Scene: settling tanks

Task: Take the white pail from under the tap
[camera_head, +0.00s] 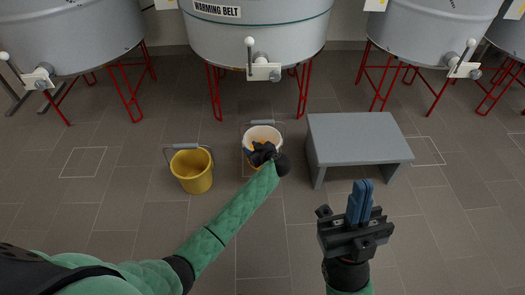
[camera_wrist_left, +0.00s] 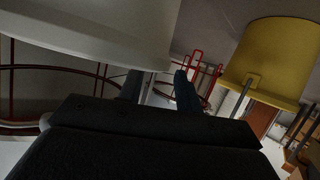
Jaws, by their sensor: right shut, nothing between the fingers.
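The white pail (camera_head: 263,132) stands on the floor in front of the middle tank, with its grey handle grip (camera_head: 262,122) at the far rim. A yellow-orange patch shows inside it. The tap (camera_head: 263,72) is on the tank front behind it. My left gripper (camera_head: 261,151) is at the pail's near side and covers part of it. In the left wrist view, its fingers (camera_wrist_left: 158,90) are apart, close to the white pail (camera_wrist_left: 95,30); whether they touch it cannot be told. My right gripper (camera_head: 360,201) is shut and empty, at the front right.
A yellow pail (camera_head: 192,171) stands to the left of the white one; it also shows in the left wrist view (camera_wrist_left: 270,65). A grey bench (camera_head: 357,136) stands close on the right. The middle tank (camera_head: 258,35) has red legs. Open floor lies in front.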

